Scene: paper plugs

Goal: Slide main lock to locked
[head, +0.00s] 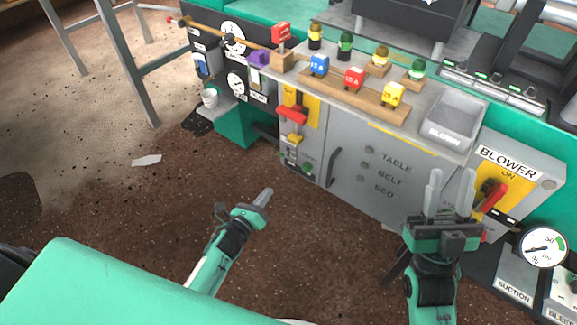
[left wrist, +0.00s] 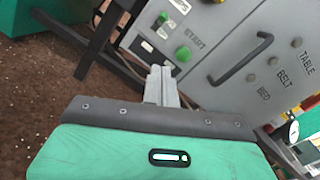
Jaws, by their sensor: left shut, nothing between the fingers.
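On the left end of the grey cabinet front, a red switch handle (head: 292,114) sits on a yellow plate. A small yellow piece (head: 295,138) is just below it, probably the main lock; its label and position cannot be read. My left gripper (head: 266,193) is shut and empty, below and left of these, over the brown floor. In the left wrist view its closed fingers (left wrist: 162,72) point at the lower panel near the green start button (left wrist: 183,54); the lock does not show there. My right gripper (head: 452,176) is open and empty, in front of the cabinet's right part.
A dark door handle (head: 334,167) stands out right of the switch panel. A blower panel (head: 508,180) with a red lever is at the right, near my right gripper. Colored blocks stand on a wooden rail (head: 340,94) on top. The floor at left is mostly clear.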

